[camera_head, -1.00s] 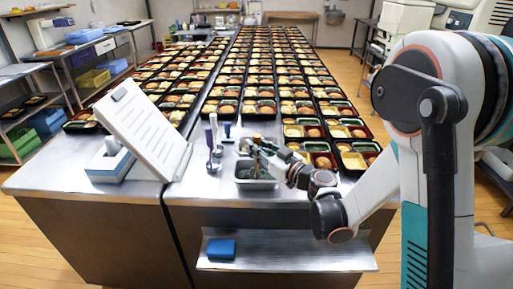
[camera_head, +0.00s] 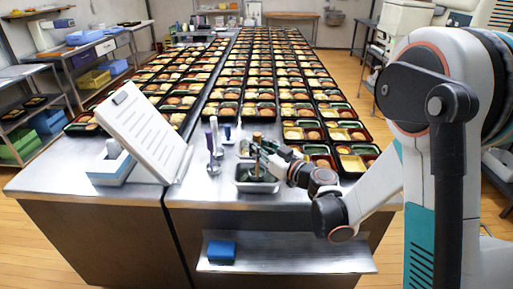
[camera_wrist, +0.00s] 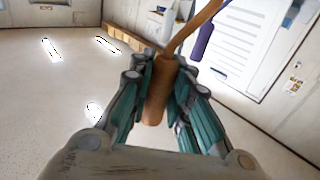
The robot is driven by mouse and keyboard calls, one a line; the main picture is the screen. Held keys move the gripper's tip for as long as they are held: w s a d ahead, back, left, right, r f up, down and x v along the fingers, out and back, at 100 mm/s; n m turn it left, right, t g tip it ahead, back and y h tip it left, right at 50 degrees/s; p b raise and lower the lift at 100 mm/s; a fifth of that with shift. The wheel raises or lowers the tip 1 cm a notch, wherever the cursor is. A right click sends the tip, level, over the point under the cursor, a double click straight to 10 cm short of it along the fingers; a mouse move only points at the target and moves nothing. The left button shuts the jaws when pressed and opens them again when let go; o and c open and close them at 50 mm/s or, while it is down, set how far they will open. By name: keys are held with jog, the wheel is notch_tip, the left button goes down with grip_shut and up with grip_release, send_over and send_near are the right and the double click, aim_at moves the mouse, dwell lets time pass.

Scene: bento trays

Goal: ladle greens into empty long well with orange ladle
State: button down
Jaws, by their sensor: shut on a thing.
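My gripper (camera_head: 260,161) is above the metal pan (camera_head: 243,187) near the front of the counter. It is shut on the orange-brown handle of the ladle (camera_head: 257,142), which also shows between the fingers in the wrist view (camera_wrist: 158,95). The handle stands roughly upright in the head view. The ladle's bowl is hidden down at the pan. Dark green contents, likely the greens, show small inside the pan (camera_head: 258,177). Bento trays (camera_head: 355,163) stand in rows behind and to the right. I cannot tell which one has the empty long well.
A purple-handled utensil (camera_head: 214,135) and another upright utensil stand left of the pan. A white slanted board (camera_head: 147,130) is farther left. A blue block (camera_head: 221,250) lies on the lower shelf (camera_head: 300,262). Bare counter lies in front of the pan.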

aim_at(256, 133)
jog(key=shift+r+p, duration=2.15)
jog(key=shift+r, duration=1.45)
